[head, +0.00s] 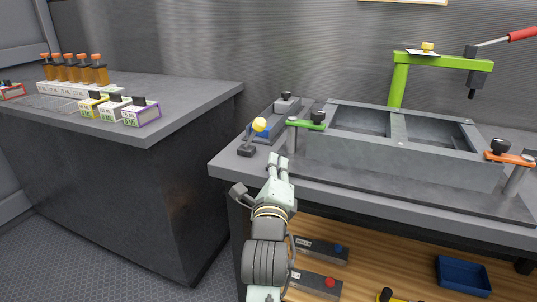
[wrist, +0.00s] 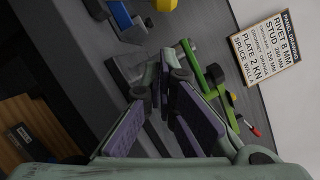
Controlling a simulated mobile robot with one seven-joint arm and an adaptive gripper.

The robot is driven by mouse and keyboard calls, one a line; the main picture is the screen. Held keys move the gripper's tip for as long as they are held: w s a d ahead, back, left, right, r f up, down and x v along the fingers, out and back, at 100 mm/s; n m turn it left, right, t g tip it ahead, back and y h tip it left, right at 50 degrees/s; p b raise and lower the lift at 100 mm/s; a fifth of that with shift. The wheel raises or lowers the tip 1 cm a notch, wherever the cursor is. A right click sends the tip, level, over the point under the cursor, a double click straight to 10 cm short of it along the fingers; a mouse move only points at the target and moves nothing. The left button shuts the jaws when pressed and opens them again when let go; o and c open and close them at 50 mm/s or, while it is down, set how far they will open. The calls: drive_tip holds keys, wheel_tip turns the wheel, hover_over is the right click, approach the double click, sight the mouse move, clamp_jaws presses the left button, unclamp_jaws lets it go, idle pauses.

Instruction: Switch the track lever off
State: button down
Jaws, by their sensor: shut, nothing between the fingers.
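A small lever with a yellow ball knob (head: 259,124) stands on a dark base (head: 246,151) at the left front corner of the right bench. Its stick leans up and to the right in the head view. A yellow part at the top edge of the wrist view (wrist: 165,4) looks like the knob, cut off by the frame. My gripper (head: 277,160) is shut and empty, to the right of the lever base and lower in the picture than the knob, apart from both. Its fingers also show in the wrist view (wrist: 164,68).
A rail with a blue block (head: 262,131) lies behind the lever. A green clamp (head: 306,124) and a grey frame (head: 400,155) stand to the right. A green press (head: 398,80) stands at the back. The left bench (head: 195,95) holds small boxes.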

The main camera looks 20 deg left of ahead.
sight(253, 133)
drive_tip(key=x, duration=0.2)
drive_tip(key=p+x, duration=0.1)
drive_tip(key=x, duration=0.1)
drive_tip(key=shift+w+r, duration=0.1)
drive_tip(key=shift+r, duration=0.15)
drive_tip(key=shift+w+a+r+p, duration=0.25)
drive_tip(key=shift+w+a, duration=0.1)
drive_tip(key=shift+a, duration=0.15)
drive_tip(key=shift+w+a+r+p, duration=0.25)
drive_tip(key=shift+w+a, duration=0.1)
drive_tip(key=shift+a, duration=0.15)
drive_tip(key=shift+w+a+r, duration=0.15)
drive_tip(key=shift+w+a, duration=0.2)
drive_tip(key=shift+a, duration=0.25)
drive_tip(key=shift+a+r, duration=0.15)
drive_tip(key=shift+a, duration=0.05)
